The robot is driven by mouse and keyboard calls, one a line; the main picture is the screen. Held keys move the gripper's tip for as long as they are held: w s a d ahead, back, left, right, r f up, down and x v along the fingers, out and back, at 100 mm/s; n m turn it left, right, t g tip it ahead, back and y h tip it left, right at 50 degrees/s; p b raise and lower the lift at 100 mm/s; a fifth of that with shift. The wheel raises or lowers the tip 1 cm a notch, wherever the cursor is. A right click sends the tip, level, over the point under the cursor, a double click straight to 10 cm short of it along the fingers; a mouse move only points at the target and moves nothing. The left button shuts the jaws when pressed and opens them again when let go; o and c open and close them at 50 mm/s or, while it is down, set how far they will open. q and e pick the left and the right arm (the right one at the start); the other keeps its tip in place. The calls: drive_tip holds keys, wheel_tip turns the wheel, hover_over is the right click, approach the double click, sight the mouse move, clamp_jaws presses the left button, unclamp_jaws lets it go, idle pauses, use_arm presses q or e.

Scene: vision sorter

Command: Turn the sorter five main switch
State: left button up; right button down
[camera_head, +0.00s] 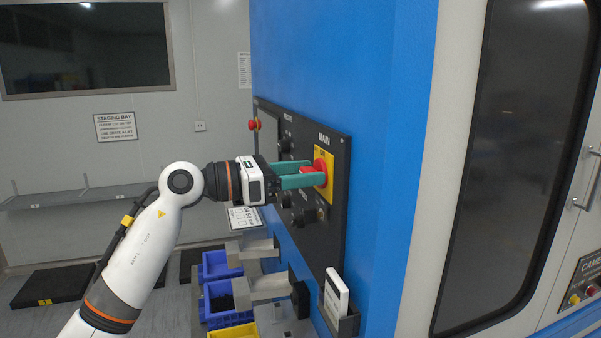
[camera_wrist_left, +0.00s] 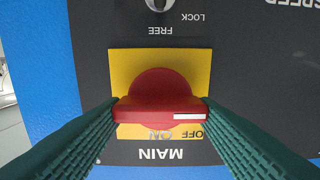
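The main switch (camera_head: 312,170) is a red rotary handle on a yellow plate (camera_head: 329,186) on the black control panel, under the word MAIN. In the left wrist view the red handle (camera_wrist_left: 158,98) lies crosswise, its white mark at the right end beside the upside-down word OFF. My left gripper (camera_head: 300,175) reaches in from the left with two green fingers. In the left wrist view its fingertips (camera_wrist_left: 160,109) meet the handle's two ends, one on each side, with no clear gap. My right gripper is in neither view.
Smaller black knobs (camera_head: 309,216) and a red button (camera_head: 252,125) sit on the same panel (camera_head: 338,232). Below are blue bins (camera_head: 230,302), a yellow bin (camera_head: 232,331) and a small holder with a white card (camera_head: 336,292). A shelf (camera_head: 85,197) runs along the back wall.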

use_arm(q)
drive_tip(key=shift+c, duration=1.1)
drive_tip(key=m+b, duration=0.4)
drive_tip(key=m, duration=0.2)
drive_tip(key=m+b, duration=0.5)
drive_tip(key=m, duration=0.1)
drive_tip(key=m+b, duration=0.4)
drive_tip(key=m, duration=0.1)
drive_tip(key=shift+s+f+m, duration=0.25)
drive_tip(key=shift+m, duration=0.15)
drive_tip(key=o, duration=1)
